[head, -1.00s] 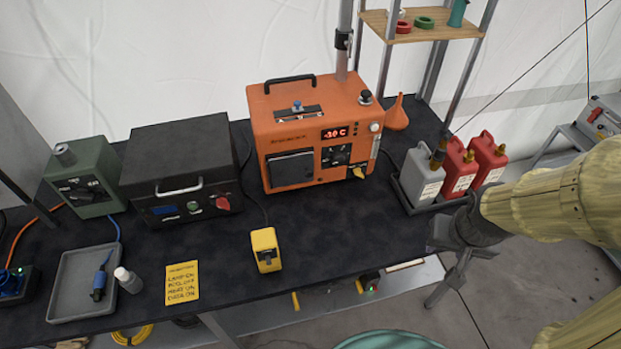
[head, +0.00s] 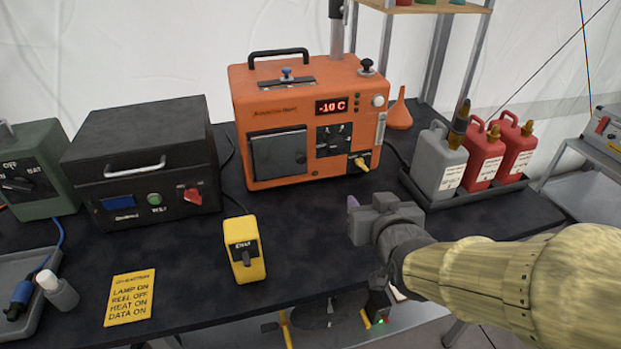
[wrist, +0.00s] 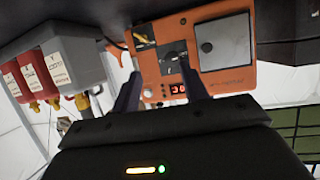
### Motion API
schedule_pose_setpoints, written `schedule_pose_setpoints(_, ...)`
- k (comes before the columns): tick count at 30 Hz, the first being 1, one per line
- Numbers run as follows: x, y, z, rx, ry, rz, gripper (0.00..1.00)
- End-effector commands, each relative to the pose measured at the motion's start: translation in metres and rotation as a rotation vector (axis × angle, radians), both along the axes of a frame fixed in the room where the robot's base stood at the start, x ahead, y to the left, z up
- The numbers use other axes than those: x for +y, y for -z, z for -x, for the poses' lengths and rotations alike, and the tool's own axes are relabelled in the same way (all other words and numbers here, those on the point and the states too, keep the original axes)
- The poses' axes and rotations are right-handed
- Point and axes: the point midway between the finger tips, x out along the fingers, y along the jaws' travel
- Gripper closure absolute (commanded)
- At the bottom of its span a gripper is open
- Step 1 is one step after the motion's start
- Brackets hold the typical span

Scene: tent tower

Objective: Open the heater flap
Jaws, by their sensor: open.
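The orange heater (head: 308,100) stands on the dark bench with a red display. Its flap (head: 278,155), a dark grey square panel low on the left of the front, looks shut. My gripper (head: 352,215) is to the right of and in front of the heater, above the bench and apart from it. In the wrist view, which is turned over, the two dark fingers (wrist: 160,85) are spread and empty. They point at the heater front (wrist: 202,70), with the flap (wrist: 222,40) right of the fingers.
A yellow switch box (head: 244,250) stands on the bench before the heater. A black case (head: 140,165) is at left. Grey and red cans (head: 438,160) stand in a tray at right, near my arm. Bare bench (head: 310,235) lies between the switch box and my gripper.

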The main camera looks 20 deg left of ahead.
Motion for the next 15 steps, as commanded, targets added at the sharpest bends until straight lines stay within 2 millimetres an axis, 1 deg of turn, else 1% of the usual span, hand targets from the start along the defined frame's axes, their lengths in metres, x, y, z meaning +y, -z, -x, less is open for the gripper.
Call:
schedule_pose_setpoints(1, 0.01, 0.018, 0.003, -0.044, -0.021, -0.017, 0.56)
schedule_pose_setpoints(3, 0.024, 0.022, 0.006, -0.106, -0.049, -0.044, 0.56)
schedule_pose_setpoints(9, 0.056, 0.028, 0.022, -0.269, -0.119, -0.121, 0.56)
schedule_pose_setpoints(12, 0.065, 0.026, 0.029, -0.319, -0.141, -0.147, 0.56)
schedule_pose_setpoints(15, 0.069, 0.023, 0.032, -0.344, -0.151, -0.161, 0.56)
